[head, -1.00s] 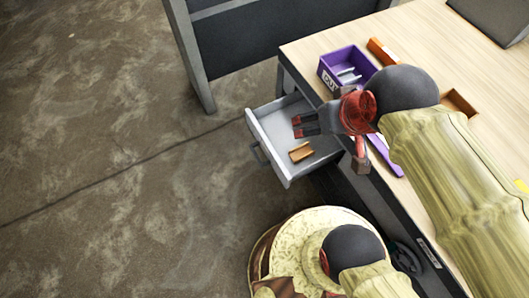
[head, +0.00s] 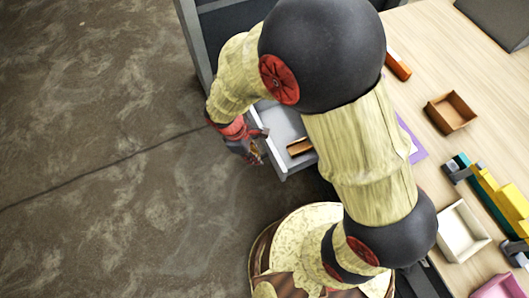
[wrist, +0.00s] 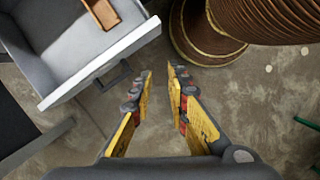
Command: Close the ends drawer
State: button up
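The ends drawer (head: 284,120) is a light grey drawer standing pulled out from under the workbench. It also shows in the wrist view (wrist: 58,28), with a dark handle (wrist: 112,79) on its front. An orange-brown piece (head: 299,146) lies inside it. My gripper (head: 254,150) is outside the drawer at its front. In the wrist view my gripper (wrist: 160,82) has its two fingers apart with nothing between them, to the right of the handle and not touching it. My arm hides part of the drawer in the head view.
The wooden workbench (head: 428,70) holds an orange block (head: 398,66), a brown tray (head: 451,112), a white tray (head: 463,231), a pink tray (head: 500,287) and a yellow tool (head: 500,197). The concrete floor (head: 90,150) on the left is clear.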

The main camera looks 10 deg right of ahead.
jog(key=shift+w+a+f+n, duration=0.2)
jog(key=shift+w+f+n, duration=0.15)
jog(key=shift+f+n, duration=0.25)
jog(key=shift+w+a+f+n, duration=0.2)
jog(key=shift+w+f+n, duration=0.15)
jog(key=shift+f+n, duration=0.25)
jog(key=shift+c, duration=0.6)
jog(key=w+n, duration=0.1)
jog(key=w+a+n+t, duration=0.1)
jog(key=w, duration=0.1)
jog(key=shift+a, duration=0.15)
grip_shut()
jog(key=w+d+f+n+b, duration=0.1)
jog(key=w+d+f+b, duration=0.1)
jog(key=d+f+b, duration=0.3)
jog(key=shift+d+f+n+y, duration=0.3)
jog(key=shift+d+f+n, duration=0.15)
jog(key=shift+f, duration=1.8)
jog(key=shift+d, duration=0.1)
